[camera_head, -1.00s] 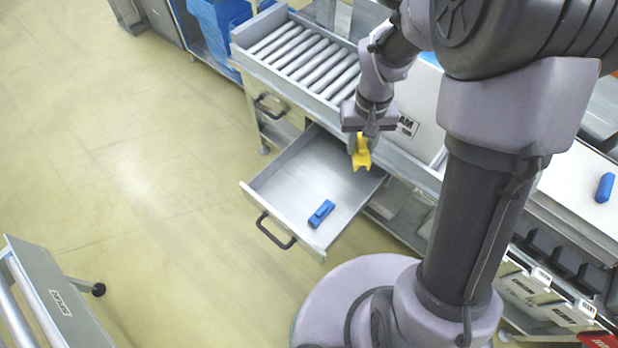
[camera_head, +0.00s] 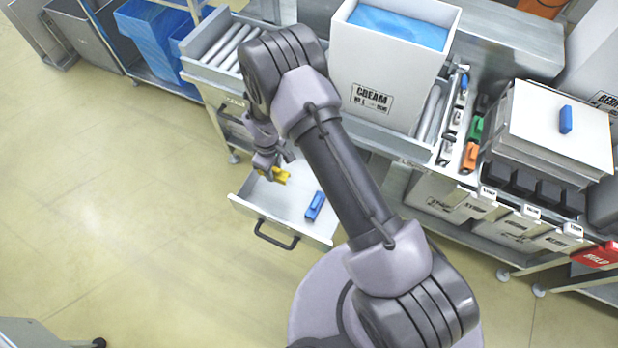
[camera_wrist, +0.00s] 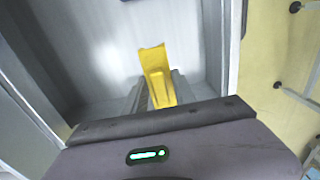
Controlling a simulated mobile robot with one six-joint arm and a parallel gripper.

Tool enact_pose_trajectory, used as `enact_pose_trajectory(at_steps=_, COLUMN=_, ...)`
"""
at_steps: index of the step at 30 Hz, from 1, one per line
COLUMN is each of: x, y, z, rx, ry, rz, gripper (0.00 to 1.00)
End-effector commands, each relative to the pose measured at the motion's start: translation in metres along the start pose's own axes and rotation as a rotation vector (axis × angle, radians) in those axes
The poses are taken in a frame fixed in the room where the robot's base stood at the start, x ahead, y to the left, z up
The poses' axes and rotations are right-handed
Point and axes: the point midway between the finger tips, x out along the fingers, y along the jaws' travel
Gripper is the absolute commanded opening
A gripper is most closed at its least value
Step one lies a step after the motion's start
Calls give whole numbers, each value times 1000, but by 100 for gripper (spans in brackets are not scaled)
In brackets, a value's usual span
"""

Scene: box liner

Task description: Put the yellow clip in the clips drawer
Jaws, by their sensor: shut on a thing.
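The yellow clip (camera_head: 275,176) is held in my gripper (camera_head: 268,170), over the left part of the open drawer (camera_head: 290,197). In the wrist view the yellow clip (camera_wrist: 156,73) stands out between the fingers of my gripper (camera_wrist: 155,92), with the grey drawer floor behind it. The gap between clip and drawer floor is hard to judge. A blue clip (camera_head: 315,206) lies in the drawer, to the right of my gripper. My own arm hides the drawer's back right part.
A white CREAM box (camera_head: 385,98) with a blue liner stands on the bench behind. A rail to its right holds several coloured clips, including an orange one (camera_head: 469,157). The drawer's handle (camera_head: 276,236) faces the open floor (camera_head: 120,180).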

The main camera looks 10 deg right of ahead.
Motion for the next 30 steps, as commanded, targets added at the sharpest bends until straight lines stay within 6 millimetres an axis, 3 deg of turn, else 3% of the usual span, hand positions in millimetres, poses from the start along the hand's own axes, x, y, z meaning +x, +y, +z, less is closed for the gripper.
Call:
enact_pose_trajectory(at_steps=6, x=57, y=-1, z=1, rx=0, ry=-2, rz=-1, gripper=0)
enact_pose_trajectory(at_steps=15, x=105, y=0, z=1, rx=1, ry=-1, rz=0, gripper=0)
enact_pose_trajectory(at_steps=26, x=109, y=0, z=1, rx=1, ry=0, rz=1, gripper=0)
enact_pose_trajectory(at_steps=27, x=108, y=0, z=1, rx=1, ry=0, rz=1, gripper=38)
enact_pose_trajectory(at_steps=30, x=107, y=0, z=1, rx=1, ry=0, rz=1, gripper=54)
